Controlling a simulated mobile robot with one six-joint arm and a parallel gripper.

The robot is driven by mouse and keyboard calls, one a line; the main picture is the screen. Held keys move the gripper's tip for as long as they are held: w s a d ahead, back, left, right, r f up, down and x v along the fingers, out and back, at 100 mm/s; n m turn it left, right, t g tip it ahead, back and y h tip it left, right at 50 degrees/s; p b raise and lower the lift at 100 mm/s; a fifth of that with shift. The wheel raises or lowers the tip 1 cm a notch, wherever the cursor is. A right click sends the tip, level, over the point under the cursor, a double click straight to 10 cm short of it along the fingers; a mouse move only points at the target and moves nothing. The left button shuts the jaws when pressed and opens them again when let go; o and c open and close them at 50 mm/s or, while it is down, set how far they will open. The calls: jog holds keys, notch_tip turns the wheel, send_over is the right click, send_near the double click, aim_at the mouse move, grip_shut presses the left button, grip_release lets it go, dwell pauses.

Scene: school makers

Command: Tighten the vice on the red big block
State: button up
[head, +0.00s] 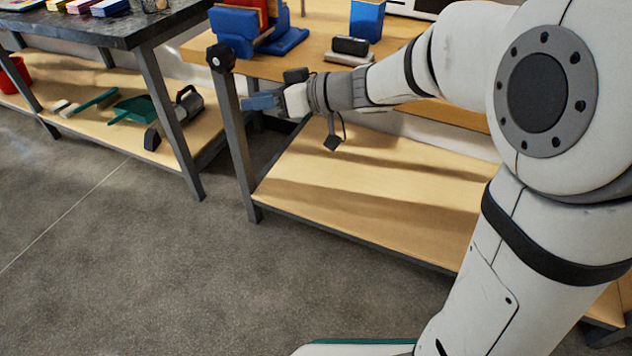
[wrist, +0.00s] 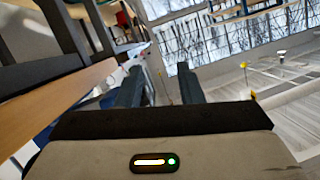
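The blue vice (head: 236,28) sits at the front left corner of the wooden workbench. The red big block (head: 268,10) shows between its blue jaws; its top is cut off by the picture edge. I cannot tell how tightly the jaws hold it. A round black knob (head: 220,57) with a pale centre faces front below the vice, above the bench leg. My gripper (head: 262,102) is below and to the right of the knob, apart from it, in front of the bench. In the wrist view my gripper (wrist: 158,88) has its two fingers apart with nothing between them.
A blue box (head: 367,20) and a black-and-grey object (head: 350,48) stand on the bench to the right. The lower shelf (head: 350,190) is mostly bare. A dark table (head: 120,30) stands left, with a green dustpan (head: 135,110) on its shelf. The floor in front is clear.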

jog(key=s+d+f+m+g+h+b, duration=0.1)
jog(key=s+d+f+m+h, duration=0.4)
jog(key=s+d+f, duration=0.5)
jog(key=shift+s+f+g+h+b, duration=0.3)
jog(key=shift+g+h, duration=0.3)
jog(key=shift+g, duration=0.3)
